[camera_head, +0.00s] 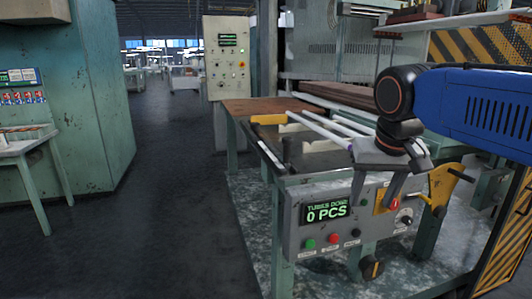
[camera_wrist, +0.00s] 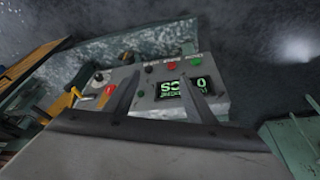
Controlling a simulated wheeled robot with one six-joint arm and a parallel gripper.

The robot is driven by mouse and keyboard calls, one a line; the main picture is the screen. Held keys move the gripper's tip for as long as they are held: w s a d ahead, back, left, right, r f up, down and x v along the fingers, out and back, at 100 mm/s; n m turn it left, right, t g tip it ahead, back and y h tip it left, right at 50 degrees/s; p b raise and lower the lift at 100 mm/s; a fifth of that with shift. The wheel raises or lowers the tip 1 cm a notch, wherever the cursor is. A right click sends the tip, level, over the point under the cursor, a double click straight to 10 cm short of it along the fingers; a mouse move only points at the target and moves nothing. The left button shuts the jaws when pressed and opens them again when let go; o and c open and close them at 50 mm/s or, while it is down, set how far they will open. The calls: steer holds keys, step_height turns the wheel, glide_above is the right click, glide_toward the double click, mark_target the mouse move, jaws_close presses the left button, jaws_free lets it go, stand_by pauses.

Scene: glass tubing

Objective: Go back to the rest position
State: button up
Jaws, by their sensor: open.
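My gripper (camera_head: 371,203) is open and empty. It hangs at the end of my blue arm, pointing down in front of the control panel (camera_head: 296,222) of the tubing machine. In the wrist view my gripper (camera_wrist: 158,78) shows two spread dark fingers with the panel (camera_wrist: 150,103) beyond them. Whether a fingertip touches the panel I cannot tell. The green display (camera_head: 327,212) reads "TUBES DONE 0 PCS". Green (camera_head: 310,243), red (camera_head: 333,237) and black (camera_head: 356,232) buttons sit below it. A red switch (camera_head: 394,204) is right of my fingers.
Pale glass tubes (camera_head: 322,131) lie on the machine bed behind my gripper. A yellow lever (camera_head: 447,183) stands at the panel's right. A striped guard (camera_head: 505,250) is at the right edge. A grey-green cabinet (camera_head: 100,90) stands left. The dark floor (camera_head: 180,220) between is clear.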

steer(key=s+d+f, duration=0.2)
steer(key=s+f, duration=0.5)
steer(key=f, duration=0.2)
steer(key=s+d+f+n, duration=0.1)
steer(key=s+d+f, duration=0.2)
steer(key=s+f, duration=0.4)
step_height(320, 180, down, 3)
steer(key=shift+d+r+t, duration=0.2)
steer(key=shift+d+t, duration=0.05)
steer(key=shift+t, duration=0.15)
